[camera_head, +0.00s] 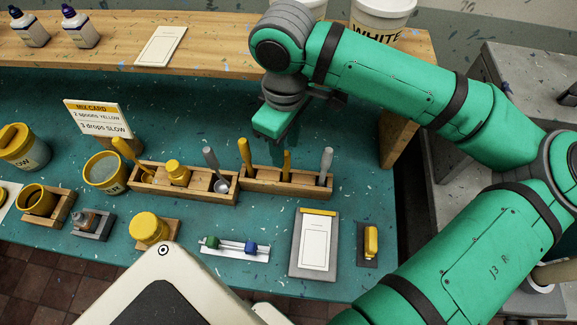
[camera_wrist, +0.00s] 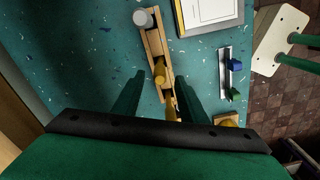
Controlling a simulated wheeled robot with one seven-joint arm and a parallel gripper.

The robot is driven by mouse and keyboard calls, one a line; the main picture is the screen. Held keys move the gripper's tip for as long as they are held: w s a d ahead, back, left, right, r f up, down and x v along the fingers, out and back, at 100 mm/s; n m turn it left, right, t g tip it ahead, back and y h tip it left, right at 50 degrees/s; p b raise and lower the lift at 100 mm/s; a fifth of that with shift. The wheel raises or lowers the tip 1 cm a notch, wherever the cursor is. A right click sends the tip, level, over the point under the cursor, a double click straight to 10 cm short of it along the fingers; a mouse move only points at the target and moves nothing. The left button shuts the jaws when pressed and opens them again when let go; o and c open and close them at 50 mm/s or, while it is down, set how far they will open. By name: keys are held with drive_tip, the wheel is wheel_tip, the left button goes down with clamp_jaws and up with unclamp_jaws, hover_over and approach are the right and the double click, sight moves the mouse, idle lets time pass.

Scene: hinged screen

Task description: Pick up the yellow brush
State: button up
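Upright yellow handles stand in the right wooden rack (camera_head: 272,182): one at its left end (camera_head: 245,157) and one near its middle (camera_head: 286,163). Another yellow handle (camera_head: 127,156) leans in the left rack (camera_head: 210,193). Their lower ends are hidden, so I cannot tell which is the brush. My gripper (camera_head: 282,145) hangs above and behind the right rack, pointing down. In the wrist view its two fingers (camera_wrist: 160,82) are apart, with a yellow handle (camera_wrist: 160,72) showing between them and another yellow handle (camera_wrist: 171,106) just below. Nothing is held.
A grey handle (camera_head: 326,164) stands at the right rack's right end. A spoon (camera_head: 215,170) and a yellow jar (camera_head: 177,172) are in the left rack. A clipboard (camera_head: 314,242) lies in front. A raised wooden shelf (camera_head: 215,40) runs behind.

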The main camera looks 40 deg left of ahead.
sight(286, 162)
drive_tip(key=shift+a+f, duration=0.1)
drive_tip(key=shift+f, duration=3.4)
clamp_jaws()
